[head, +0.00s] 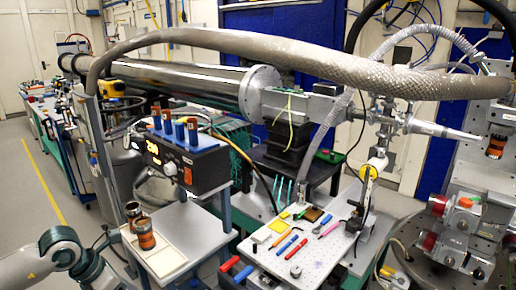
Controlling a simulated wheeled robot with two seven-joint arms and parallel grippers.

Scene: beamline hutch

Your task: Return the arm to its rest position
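Part of one of my arms (62,246) comes in at the lower left corner, with pale grey links and dark bands at a bent joint. It is beside the small light-coloured table and looks apart from the things on it. No gripper fingers show in the head view. My other arm is not in view.
Orange-and-dark cylinders (145,234) stand on a pale tray (171,262) near my arm. Behind is a black control box (187,160) with cylinders on top. A white board (290,262) holds coloured tools. A hose-topped steel tube (185,83) crosses above. Floor (40,180) at left is clear.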

